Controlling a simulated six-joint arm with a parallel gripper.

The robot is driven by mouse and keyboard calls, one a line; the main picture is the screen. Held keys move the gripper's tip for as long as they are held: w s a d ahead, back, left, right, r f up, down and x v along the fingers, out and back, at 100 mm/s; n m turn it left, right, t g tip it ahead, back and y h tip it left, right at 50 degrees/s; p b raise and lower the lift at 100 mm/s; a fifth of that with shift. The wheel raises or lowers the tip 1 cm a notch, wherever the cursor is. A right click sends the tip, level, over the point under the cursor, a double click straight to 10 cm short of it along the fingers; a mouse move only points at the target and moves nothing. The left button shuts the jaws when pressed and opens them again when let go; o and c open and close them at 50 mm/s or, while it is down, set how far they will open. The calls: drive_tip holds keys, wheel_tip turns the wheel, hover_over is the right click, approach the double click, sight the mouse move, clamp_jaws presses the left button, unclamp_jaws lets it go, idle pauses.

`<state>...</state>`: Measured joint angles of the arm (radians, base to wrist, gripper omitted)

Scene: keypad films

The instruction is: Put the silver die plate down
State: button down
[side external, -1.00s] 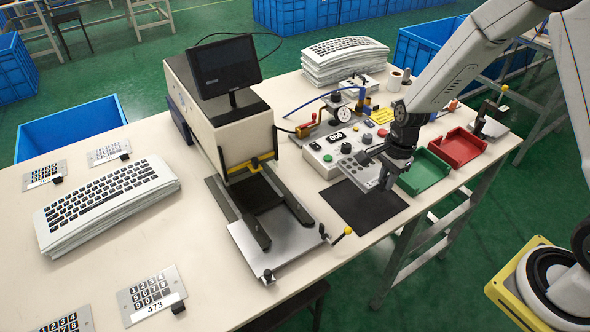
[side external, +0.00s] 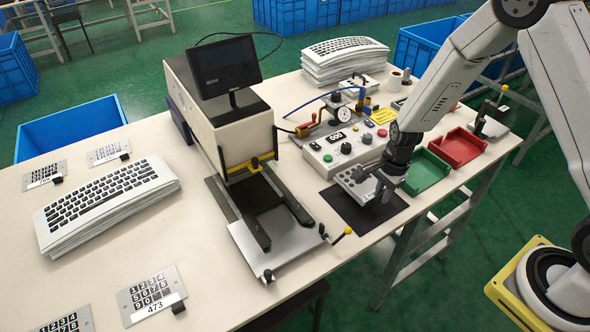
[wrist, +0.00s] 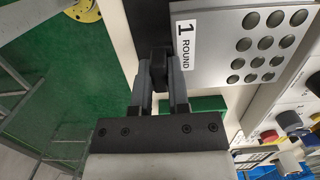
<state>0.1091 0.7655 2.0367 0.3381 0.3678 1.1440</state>
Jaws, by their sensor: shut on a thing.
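The silver die plate (wrist: 245,35) carries round dark holes and a label reading "1 ROUND" in the wrist view. My gripper (wrist: 160,75) is shut on the black grip block at the plate's edge. In the side view my gripper (side external: 382,192) points down and holds the plate (side external: 354,181) over the black mat (side external: 357,212), near the table's front edge. The plate looks about level and very low. I cannot tell whether it touches the mat. My wrist and fingers hide part of the plate's right end.
A control box (side external: 338,148) with buttons stands just behind the mat. A green tray (side external: 427,170) and a red tray (side external: 460,147) lie to the right. The press (side external: 235,130) with its silver base stands to the left. Other plates (side external: 150,296) lie at the far left.

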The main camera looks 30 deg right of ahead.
drive_tip(key=shift+f, duration=0.1)
drive_tip(key=shift+f, duration=1.7)
drive_tip(key=c, duration=0.6)
unclamp_jaws()
drive_tip(key=shift+f, duration=0.1)
drive_tip(key=shift+d+r, duration=0.25)
drive_tip(key=shift+r, duration=1.8)
drive_tip(key=shift+d+r, duration=0.25)
drive_tip(key=shift+r, duration=1.75)
drive_tip(key=shift+d+r, duration=0.25)
drive_tip(key=shift+r, duration=1.8)
drive_tip(key=shift+s, duration=0.1)
